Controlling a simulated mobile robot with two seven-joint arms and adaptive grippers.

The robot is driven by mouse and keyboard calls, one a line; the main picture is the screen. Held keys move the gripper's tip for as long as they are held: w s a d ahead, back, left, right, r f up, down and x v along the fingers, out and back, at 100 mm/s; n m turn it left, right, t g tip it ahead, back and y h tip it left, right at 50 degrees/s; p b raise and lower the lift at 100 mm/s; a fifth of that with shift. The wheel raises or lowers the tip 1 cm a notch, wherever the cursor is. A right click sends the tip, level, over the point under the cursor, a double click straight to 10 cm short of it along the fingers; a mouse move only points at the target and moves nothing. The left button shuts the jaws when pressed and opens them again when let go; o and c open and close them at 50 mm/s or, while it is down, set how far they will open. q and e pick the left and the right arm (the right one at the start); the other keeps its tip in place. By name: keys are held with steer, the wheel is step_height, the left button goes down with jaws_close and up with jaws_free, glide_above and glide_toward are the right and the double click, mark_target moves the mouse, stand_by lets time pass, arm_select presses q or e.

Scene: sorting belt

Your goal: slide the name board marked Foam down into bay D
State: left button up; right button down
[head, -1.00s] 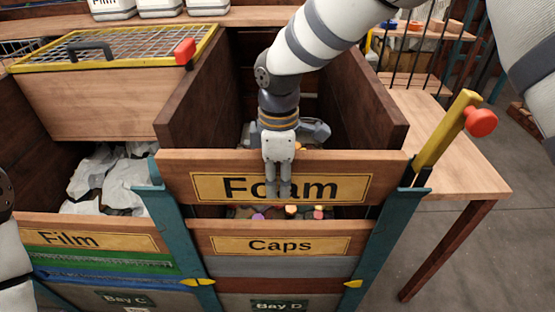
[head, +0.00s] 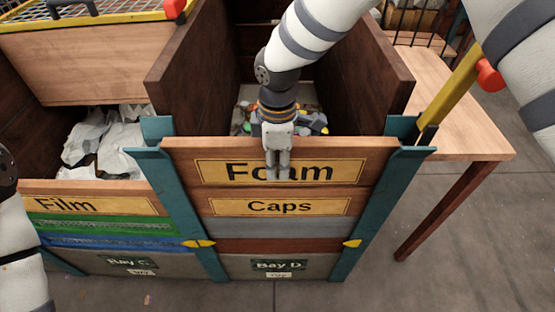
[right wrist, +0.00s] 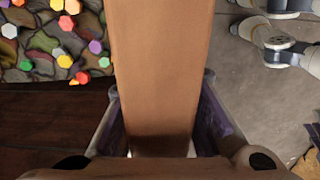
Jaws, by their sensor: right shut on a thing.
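The Foam board (head: 345,170) is a wooden plank with a yellow label, level between the two teal posts (head: 172,190) at the front of bay D. Its lower edge meets the top of the Caps board (head: 222,207), and I see no gap between them. My right gripper (head: 278,174) points down and is shut on the Foam board's top edge, with a finger over the label's "a". In the right wrist view the plank (right wrist: 160,70) runs between the two fingers (right wrist: 160,125). The left arm shows at the left edge, but its gripper is out of view.
Behind the board is a dark-walled bin (head: 365,90) with colourful caps at its bottom. Bay C at left has the Film board (head: 110,203) and white film behind it. A yellow lever with a red knob (head: 488,76) stands right of the right post.

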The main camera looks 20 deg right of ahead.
steer(key=shift+f, duration=0.35)
steer(key=c, duration=1.3)
jaws_free()
steer(key=shift+f, duration=0.1)
step_height(320, 180, up, 12)
steer(key=shift+r, duration=0.1)
steer(key=shift+s, duration=0.1)
